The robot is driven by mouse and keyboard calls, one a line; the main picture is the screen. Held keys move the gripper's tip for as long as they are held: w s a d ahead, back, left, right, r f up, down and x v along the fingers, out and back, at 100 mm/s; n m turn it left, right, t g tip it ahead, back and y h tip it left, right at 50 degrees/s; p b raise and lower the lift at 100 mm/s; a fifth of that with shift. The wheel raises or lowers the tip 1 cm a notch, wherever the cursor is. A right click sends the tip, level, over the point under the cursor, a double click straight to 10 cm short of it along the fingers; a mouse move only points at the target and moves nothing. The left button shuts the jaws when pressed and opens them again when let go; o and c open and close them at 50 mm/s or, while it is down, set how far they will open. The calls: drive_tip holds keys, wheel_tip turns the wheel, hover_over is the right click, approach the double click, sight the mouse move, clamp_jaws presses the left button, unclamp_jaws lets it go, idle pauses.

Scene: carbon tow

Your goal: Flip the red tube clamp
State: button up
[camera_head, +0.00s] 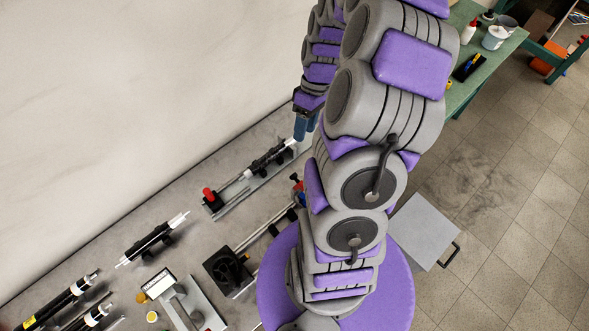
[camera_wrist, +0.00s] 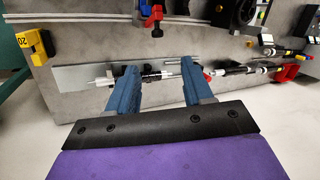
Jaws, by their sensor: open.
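In the head view a red-topped clamp piece (camera_head: 209,194) stands at the left end of a flat metal plate (camera_head: 229,203). A black and white tube (camera_head: 270,158) lies along that plate. In the wrist view a small red part (camera_wrist: 207,77) shows just right of the right finger, mostly hidden. Another red piece (camera_wrist: 287,73) lies farther right; I cannot tell which is the task's clamp. My gripper (camera_wrist: 160,82) is open, with blue fingers on either side of the tube (camera_wrist: 150,76). In the head view my gripper (camera_head: 305,126) is above the plate's right end, partly hidden.
A red and blue clamp (camera_wrist: 152,18) stands on a rail. A yellow block (camera_wrist: 30,45) is near the bench edge. A black fan (camera_head: 230,268) and a second tube (camera_head: 152,241) are also on the bench. A white wall (camera_head: 130,90) borders it.

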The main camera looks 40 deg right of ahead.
drive_tip(key=x, duration=1.6)
drive_tip(key=shift+w+d+f, duration=0.15)
drive_tip(key=shift+w+f, duration=0.2)
clamp_jaws()
